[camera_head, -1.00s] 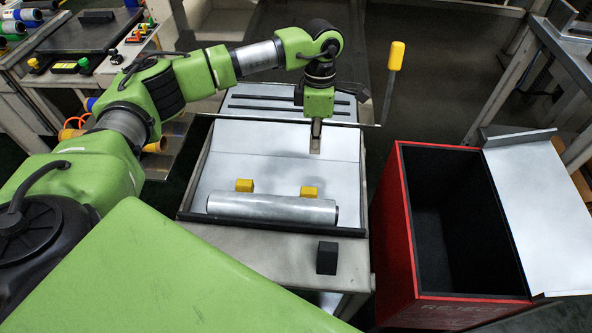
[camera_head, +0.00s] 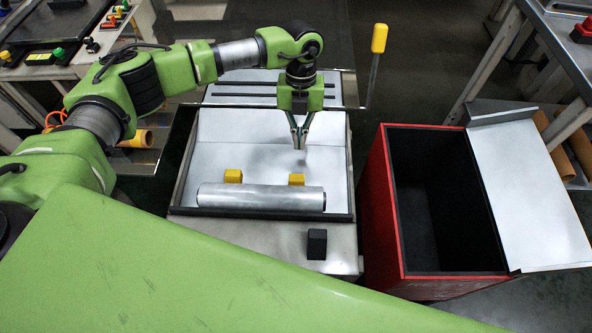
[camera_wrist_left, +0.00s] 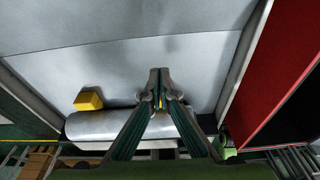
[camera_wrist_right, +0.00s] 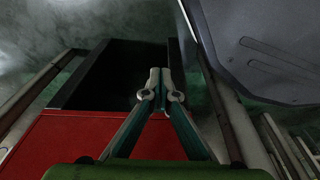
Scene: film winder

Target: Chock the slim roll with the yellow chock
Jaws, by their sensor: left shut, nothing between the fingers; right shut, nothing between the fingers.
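A silver roll (camera_head: 260,197) lies crosswise in the front of the metal tray (camera_head: 262,128). Two yellow chocks sit along its far side: a left one (camera_head: 233,176) and a right one (camera_head: 297,179). My left gripper (camera_head: 299,147) points down above the tray, just beyond the right chock, shut and empty. In the left wrist view the gripper (camera_wrist_left: 158,72) hides most of the right chock; the left chock (camera_wrist_left: 89,100) and the roll (camera_wrist_left: 110,125) show beside it. My right gripper (camera_wrist_right: 159,72) is shut and empty, above the red bin (camera_wrist_right: 60,140).
A black block (camera_head: 317,244) stands on the ledge in front of the tray. A red open bin (camera_head: 388,235) with a dark inside is at the right, beside a tilted metal panel (camera_head: 530,190). A yellow-handled lever (camera_head: 379,40) rises behind the tray's right side.

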